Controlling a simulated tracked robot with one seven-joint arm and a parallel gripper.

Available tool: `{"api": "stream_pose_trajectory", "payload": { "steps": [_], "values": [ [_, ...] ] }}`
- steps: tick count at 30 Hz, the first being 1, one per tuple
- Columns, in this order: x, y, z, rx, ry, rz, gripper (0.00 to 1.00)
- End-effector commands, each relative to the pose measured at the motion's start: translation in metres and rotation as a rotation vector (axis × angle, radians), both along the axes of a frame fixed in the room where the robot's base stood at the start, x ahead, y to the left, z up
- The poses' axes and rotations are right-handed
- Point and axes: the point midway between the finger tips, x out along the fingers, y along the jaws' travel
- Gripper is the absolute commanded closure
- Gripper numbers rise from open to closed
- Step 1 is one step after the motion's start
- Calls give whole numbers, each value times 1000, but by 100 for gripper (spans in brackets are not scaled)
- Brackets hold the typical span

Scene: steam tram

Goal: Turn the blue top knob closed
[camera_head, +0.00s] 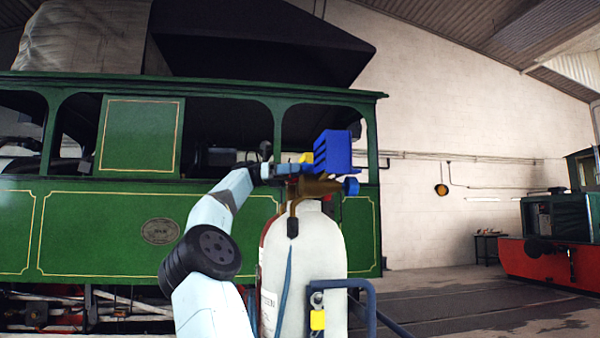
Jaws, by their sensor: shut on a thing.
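A pale gas cylinder (321,255) stands upright in front of me with a brass valve (318,187) on top. A ribbed, blocky blue part, which I take for the blue top knob (336,151), sits tilted just above the valve. My light-blue arm rises from the lower middle, left of the cylinder. My gripper (297,168) reaches in from the left at the valve top and is shut on the knob. Its fingertips are small and overlap blue and yellow parts, so the exact contact is unclear. A smaller blue knob (351,186) is on the valve's right side.
A dark blue tubular frame (345,284) with a yellow tag (318,319) stands before the cylinder. A blue hose (284,285) hangs down its front. The green steam tram (100,230) fills the left behind. The floor (450,300) at right is open, with a red-and-green vehicle (555,255) beyond.

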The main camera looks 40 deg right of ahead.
Motion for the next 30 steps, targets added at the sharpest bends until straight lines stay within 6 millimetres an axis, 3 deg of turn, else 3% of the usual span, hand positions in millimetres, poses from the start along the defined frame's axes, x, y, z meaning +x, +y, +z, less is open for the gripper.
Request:
{"api": "stream_pose_trajectory", "payload": {
  "steps": [29, 30],
  "values": [
    [0, -1, 1, -3, 1, -102, 63],
    [0, -1, 1, -3, 1, -102, 31]
  ]
}}
